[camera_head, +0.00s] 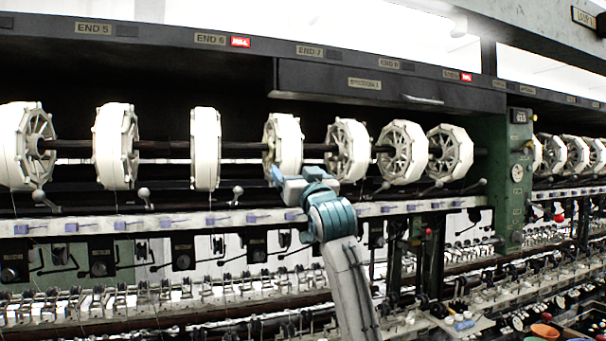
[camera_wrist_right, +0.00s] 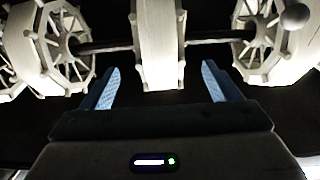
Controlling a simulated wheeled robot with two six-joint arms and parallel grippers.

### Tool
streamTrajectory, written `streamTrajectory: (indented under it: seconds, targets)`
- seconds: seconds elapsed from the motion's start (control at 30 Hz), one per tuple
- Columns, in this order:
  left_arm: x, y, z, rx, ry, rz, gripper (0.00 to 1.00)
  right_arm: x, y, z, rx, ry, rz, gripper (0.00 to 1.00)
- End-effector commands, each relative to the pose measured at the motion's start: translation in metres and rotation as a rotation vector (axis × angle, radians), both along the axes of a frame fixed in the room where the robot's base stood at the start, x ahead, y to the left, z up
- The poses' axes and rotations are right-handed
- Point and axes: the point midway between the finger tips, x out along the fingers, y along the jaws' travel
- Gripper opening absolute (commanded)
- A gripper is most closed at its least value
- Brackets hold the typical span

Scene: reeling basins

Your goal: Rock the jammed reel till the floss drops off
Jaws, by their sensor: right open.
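Several white spoked reels sit in a row on a dark shaft (camera_head: 160,149) in the head view. My right gripper (camera_head: 277,176) is raised at the lower front of one white reel (camera_head: 284,139). In the right wrist view its two blue fingers (camera_wrist_right: 161,70) are wide apart and empty. A narrow white reel (camera_wrist_right: 160,30) shows edge-on between and beyond the fingertips; I see no finger touching it. Which reel is jammed cannot be told, and no loose floss can be made out. My left gripper is not in view.
Neighbouring reels flank the gripper, one on the left (camera_wrist_right: 45,45) and one on the right (camera_wrist_right: 250,40) in the right wrist view. A pale rail (camera_head: 110,224) with ball-ended levers (camera_head: 143,193) runs below the reels. A dark drawer-like panel (camera_head: 330,83) hangs above.

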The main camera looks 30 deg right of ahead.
Motion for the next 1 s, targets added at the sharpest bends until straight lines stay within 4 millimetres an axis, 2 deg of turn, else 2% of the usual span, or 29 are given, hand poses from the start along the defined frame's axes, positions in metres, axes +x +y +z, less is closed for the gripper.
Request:
streamTrajectory:
  seconds: [0.1,0.5,1.0]
  targets:
    - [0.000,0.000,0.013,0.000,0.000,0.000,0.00,0.014,-0.003,0.009,0.002,0.003,0.000,0.84]
    - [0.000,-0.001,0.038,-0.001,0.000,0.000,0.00,0.051,-0.012,0.024,0.000,0.002,0.000,0.84]
    - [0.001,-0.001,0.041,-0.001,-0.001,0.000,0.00,0.058,-0.014,0.025,0.000,0.001,0.000,0.84]
